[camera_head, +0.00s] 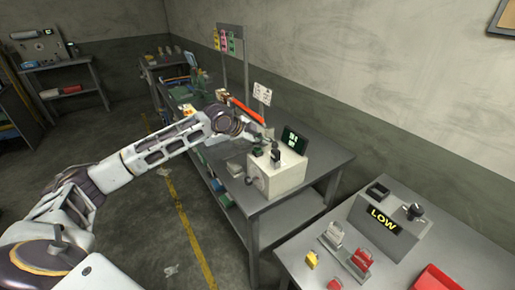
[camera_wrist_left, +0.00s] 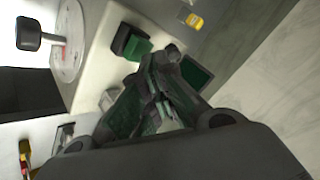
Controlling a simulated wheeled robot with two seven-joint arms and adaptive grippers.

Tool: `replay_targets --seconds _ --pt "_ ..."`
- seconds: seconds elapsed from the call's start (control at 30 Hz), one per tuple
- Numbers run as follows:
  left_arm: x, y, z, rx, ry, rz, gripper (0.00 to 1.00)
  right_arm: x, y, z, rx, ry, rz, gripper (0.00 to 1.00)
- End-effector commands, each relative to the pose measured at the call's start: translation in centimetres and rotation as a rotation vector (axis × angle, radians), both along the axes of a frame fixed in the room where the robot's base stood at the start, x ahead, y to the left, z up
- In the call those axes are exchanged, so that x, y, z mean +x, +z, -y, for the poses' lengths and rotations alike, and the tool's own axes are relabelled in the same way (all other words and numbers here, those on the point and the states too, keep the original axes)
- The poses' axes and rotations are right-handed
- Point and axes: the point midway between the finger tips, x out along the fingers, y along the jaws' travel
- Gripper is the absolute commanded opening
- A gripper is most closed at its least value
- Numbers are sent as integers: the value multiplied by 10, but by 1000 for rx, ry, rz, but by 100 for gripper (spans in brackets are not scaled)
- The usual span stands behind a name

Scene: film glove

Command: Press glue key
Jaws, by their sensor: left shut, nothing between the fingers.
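A pale box-shaped machine (camera_head: 284,181) stands on the grey bench. A dark green key (camera_head: 258,151) is on its top; in the left wrist view the green key (camera_wrist_left: 138,48) sits in a black housing. A dark screen with green marks (camera_head: 294,140) stands at the back of the machine, and it also shows in the left wrist view (camera_wrist_left: 196,74). My left gripper (camera_head: 275,154) is shut and empty, low over the machine top between key and screen. In the left wrist view its fingertips (camera_wrist_left: 163,63) are beside the key; whether they touch anything is unclear.
A black knob (camera_wrist_left: 29,34) sticks out from a round dial (camera_wrist_left: 68,56) on the machine's side. Coloured bottles (camera_head: 223,41) hang behind the bench.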

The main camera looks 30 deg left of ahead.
Motion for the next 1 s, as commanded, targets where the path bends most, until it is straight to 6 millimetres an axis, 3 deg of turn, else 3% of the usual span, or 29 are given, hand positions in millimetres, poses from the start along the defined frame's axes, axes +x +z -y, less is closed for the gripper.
replay_targets --seconds 1.0 --pt "0 -8 0 0 -1 -1 0 0 4 -4 4 -2 -1 40"
